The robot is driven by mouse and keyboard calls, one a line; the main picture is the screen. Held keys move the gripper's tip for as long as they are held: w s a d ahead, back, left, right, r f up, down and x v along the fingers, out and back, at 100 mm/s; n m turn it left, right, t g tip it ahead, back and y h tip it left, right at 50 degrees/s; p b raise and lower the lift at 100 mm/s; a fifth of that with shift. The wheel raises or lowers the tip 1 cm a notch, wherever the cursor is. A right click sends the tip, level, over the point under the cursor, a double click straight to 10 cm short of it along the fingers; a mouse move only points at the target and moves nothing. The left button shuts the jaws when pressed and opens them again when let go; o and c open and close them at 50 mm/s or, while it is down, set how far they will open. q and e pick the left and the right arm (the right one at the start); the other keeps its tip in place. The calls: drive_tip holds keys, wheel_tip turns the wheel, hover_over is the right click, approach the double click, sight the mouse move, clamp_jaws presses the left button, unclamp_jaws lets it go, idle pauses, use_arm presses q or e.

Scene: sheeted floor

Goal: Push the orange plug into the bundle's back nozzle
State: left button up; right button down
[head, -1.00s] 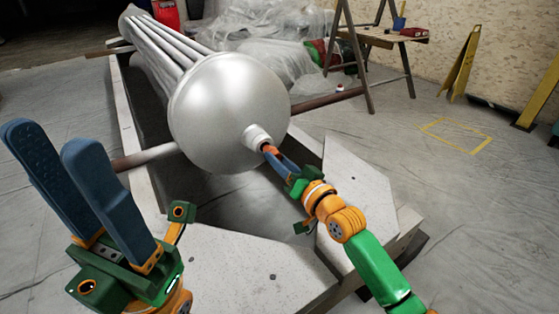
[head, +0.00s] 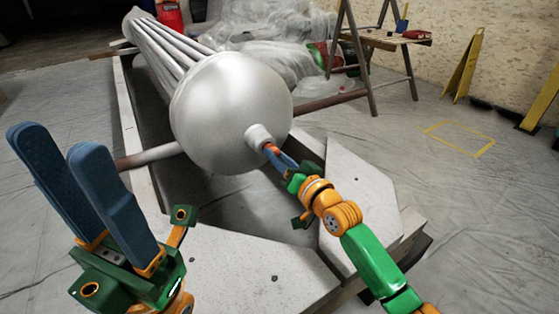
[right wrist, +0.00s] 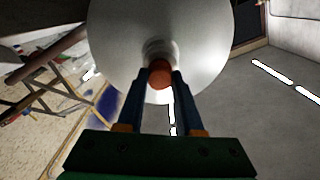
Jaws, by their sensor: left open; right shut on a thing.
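The tube bundle (head: 232,105) lies on a frame, its silver domed end facing me. A short white back nozzle (head: 258,136) sticks out of the dome's lower right; it also shows in the right wrist view (right wrist: 158,48). My right gripper (head: 277,155) is shut on the orange plug (right wrist: 160,74), one blue finger on each side. The plug is at the nozzle's mouth; how deep it sits inside cannot be told. In the head view only a little of the plug (head: 270,148) shows. My left gripper (head: 68,165) is open and empty at the left, apart from the bundle.
Pale frame plates (head: 245,268) lie in front of the dome, with a dark gap below it. A rusty bar (head: 330,101) crosses behind. A sawhorse table (head: 385,40) and yellow sign (head: 462,65) stand at the back right. The right floor is mostly clear.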

drive_tip(key=shift+w+a, duration=0.2)
drive_tip(key=shift+w, duration=0.1)
drive_tip(key=shift+c, duration=2.4)
unclamp_jaws()
